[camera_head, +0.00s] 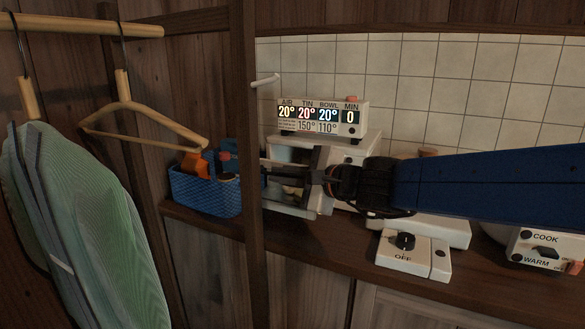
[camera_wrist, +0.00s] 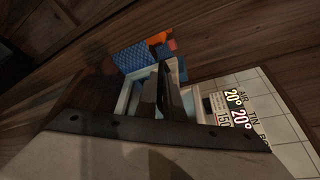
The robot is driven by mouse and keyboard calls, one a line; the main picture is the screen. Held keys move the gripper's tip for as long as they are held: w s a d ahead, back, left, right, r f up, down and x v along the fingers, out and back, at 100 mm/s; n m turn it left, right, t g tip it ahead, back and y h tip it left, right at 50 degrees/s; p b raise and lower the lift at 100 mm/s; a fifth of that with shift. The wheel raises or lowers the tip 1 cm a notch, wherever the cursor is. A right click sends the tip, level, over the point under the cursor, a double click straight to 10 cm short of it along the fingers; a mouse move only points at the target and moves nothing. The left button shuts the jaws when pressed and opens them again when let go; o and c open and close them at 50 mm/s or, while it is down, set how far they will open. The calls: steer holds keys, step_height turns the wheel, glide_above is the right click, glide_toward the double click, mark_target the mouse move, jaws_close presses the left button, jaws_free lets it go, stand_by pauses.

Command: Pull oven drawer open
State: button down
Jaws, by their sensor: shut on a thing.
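The oven (camera_head: 290,150) is a white box on the counter, with a lit display (camera_head: 320,115) on top. Its drawer (camera_head: 290,210) shows as a pale-walled tray under my gripper and appears to stand out from the oven body. My gripper (camera_head: 275,172) reaches in from the right, with its dark fingers at the oven's front. It is shut on what seems to be the drawer's handle, which the fingers hide. In the wrist view my gripper (camera_wrist: 163,88) sits between pale drawer edges (camera_wrist: 124,98), and the display (camera_wrist: 236,108) shows on the right.
A blue basket (camera_head: 205,193) with orange and dark items stands just left of the drawer. A wooden post (camera_head: 247,250) rises in front. A control box with a knob (camera_head: 405,255) and a cook/warm appliance (camera_head: 545,250) stand to the right. A green garment (camera_head: 85,230) hangs at left.

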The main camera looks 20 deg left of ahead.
steer(key=s, duration=0.4)
steer(key=shift+s+a, duration=0.1)
steer(key=shift+a, duration=0.1)
steer(key=c, duration=1.9)
jaws_free()
steer(key=shift+d, duration=0.1)
steer(key=v, duration=1.7)
steer(key=shift+d, duration=0.2)
